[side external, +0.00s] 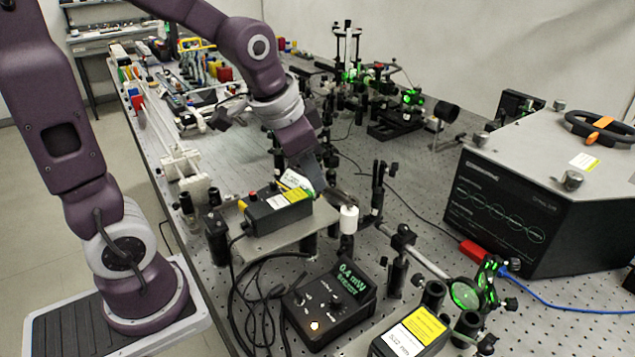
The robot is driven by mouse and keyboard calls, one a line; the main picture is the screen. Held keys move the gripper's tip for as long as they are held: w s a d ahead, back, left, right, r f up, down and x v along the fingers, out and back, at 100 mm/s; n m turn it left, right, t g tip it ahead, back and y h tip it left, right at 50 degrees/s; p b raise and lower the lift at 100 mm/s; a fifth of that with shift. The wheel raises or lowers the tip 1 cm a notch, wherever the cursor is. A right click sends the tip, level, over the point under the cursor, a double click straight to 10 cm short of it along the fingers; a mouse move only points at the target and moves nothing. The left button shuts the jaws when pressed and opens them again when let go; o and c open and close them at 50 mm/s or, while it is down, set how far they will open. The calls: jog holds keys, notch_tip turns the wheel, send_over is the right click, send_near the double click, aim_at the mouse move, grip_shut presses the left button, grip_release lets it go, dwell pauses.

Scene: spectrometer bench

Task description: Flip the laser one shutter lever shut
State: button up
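A black laser box (278,212) with a yellow and white label and a red button on top sits on a raised metal plate (262,241) in the middle of the side external view. A second black box with a yellow label (412,335) is at the bottom edge. I cannot read which one is laser one. A white cylinder (348,219) stands just right of the first box; I cannot tell whether it belongs to a shutter lever. No lever is clearly visible. My gripper (335,194) is low over the right end of the first box, beside the white cylinder. Its fingers are too small and dark to read.
A power meter (330,304) reading about 0.4 stands in front, with black cables (240,300) beside it. Posts and a green-lit lens mount (466,293) are at right front. A large black spectrometer box (545,205) stands at right.

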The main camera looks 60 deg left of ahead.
aim_at(313, 194)
jog(key=x, duration=0.3)
jog(key=shift+f, duration=0.25)
jog(key=shift+c, duration=0.4)
grip_shut()
jog(key=shift+h, duration=0.3)
jog(key=shift+a+h, duration=0.35)
jog(key=shift+h, duration=0.35)
